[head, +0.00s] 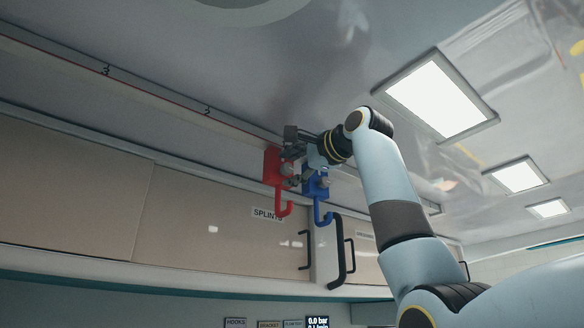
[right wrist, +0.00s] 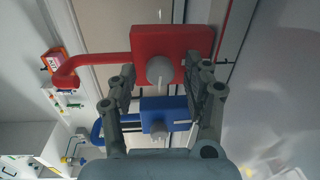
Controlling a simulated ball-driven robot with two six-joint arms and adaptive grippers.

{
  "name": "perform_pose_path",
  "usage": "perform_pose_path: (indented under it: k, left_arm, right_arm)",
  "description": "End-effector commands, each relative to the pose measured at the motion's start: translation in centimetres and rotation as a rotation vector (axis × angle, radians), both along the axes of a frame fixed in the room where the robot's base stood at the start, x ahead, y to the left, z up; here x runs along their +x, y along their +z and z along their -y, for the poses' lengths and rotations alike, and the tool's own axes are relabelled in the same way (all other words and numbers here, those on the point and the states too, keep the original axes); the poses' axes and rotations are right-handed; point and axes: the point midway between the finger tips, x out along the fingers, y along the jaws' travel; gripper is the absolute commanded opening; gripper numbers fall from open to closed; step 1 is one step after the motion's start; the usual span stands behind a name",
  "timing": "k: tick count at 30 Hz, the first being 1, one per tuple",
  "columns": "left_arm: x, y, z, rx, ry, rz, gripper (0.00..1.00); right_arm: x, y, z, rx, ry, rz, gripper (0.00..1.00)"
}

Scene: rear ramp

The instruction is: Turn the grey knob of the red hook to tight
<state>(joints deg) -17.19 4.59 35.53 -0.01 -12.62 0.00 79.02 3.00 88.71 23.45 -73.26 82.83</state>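The red hook (head: 270,165) hangs from the ceiling rail, its curved end pointing down. My right gripper (head: 291,160) is at the red hook. In the right wrist view its fingers (right wrist: 163,78) are open, one on each side of the grey knob, with a gap visible on both sides. My left gripper is not in view.
A blue hook (head: 317,186) with its own grey knob hangs close to the right of the red one, near my right gripper. The rail (head: 150,88) runs along the ceiling above closed cupboards (head: 215,215) with dark handles. The rail left of the red hook is free.

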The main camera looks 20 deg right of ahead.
Motion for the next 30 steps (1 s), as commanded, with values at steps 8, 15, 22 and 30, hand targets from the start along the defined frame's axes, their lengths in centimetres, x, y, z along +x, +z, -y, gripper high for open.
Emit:
perform_pose_path:
  k: [8, 15, 22, 30]
  left_arm:
    - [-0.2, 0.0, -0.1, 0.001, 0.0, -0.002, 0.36]
    - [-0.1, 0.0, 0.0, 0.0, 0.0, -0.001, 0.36]
    - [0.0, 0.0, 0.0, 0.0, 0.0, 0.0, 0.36]
    - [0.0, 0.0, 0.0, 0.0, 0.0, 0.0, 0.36]
  right_arm:
    - [-0.2, -0.1, 0.1, 0.0, 0.0, -0.001, 0.51]
    - [-3.6, -0.4, 1.4, -0.002, -0.003, 0.003, 0.51]
    - [-8.4, -0.9, 3.1, -0.003, -0.003, 0.001, 0.51]
    - [-11.1, -1.2, 4.0, 0.0, -0.001, -0.001, 0.51]
